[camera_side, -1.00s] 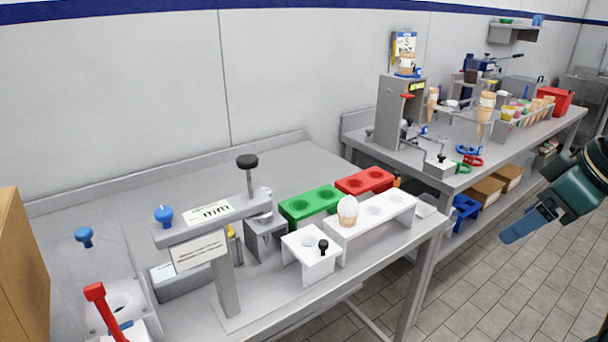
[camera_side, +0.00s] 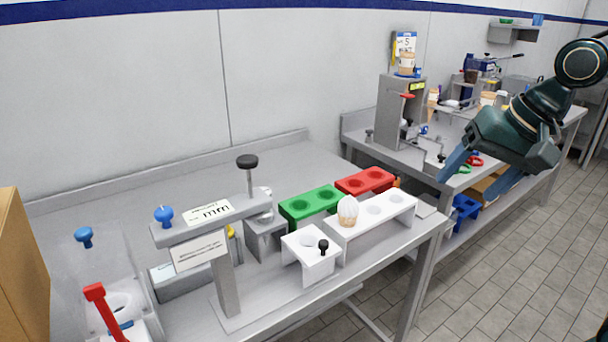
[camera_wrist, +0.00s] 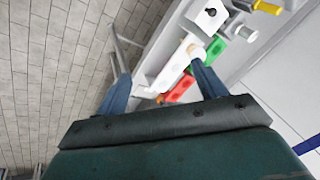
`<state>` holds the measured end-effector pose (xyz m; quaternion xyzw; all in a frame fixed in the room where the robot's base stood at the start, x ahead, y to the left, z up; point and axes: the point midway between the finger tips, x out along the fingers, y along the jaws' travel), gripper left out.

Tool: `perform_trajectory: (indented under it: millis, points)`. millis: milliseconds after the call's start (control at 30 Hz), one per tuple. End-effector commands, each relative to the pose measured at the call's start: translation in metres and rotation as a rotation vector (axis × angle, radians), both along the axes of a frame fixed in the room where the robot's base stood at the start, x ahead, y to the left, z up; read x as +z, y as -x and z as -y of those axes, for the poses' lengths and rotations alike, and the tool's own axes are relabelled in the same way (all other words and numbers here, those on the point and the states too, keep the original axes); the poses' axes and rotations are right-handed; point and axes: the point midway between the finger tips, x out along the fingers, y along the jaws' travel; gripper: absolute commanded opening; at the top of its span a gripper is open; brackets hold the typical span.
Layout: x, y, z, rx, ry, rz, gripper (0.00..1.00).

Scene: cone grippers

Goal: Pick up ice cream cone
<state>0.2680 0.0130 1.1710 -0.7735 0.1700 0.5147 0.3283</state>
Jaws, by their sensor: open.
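The ice cream cone (camera_side: 348,211) with a white swirled top stands in the left end hole of a white holder (camera_side: 375,222). The holder's other holes look empty. My gripper (camera_side: 468,188) is open and empty, with two blue fingers. It is in the air to the right of the holder, apart from the cone. In the wrist view, the fingers of my gripper (camera_wrist: 160,66) are spread, and a small tan shape near the right fingertip looks like the cone (camera_wrist: 193,48).
A green block (camera_side: 308,204) and a red block (camera_side: 364,181) with holes stand behind the holder. A small white stand (camera_side: 312,262) with a black knob is left of it. A press with a black knob (camera_side: 247,161) stands further left.

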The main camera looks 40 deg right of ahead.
Motion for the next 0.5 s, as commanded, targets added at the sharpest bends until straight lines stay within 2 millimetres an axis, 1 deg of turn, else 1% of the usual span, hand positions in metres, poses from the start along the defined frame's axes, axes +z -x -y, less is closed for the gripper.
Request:
perform_trajectory:
  millis: [33,267,500]
  points:
    - [0.000,-0.010,0.000,-0.056,-0.032,-0.014,0.70]
    - [0.000,-0.048,-0.002,-0.323,-0.183,-0.071,0.70]
    - [-0.006,-0.089,-0.001,-0.606,-0.333,-0.140,0.70]
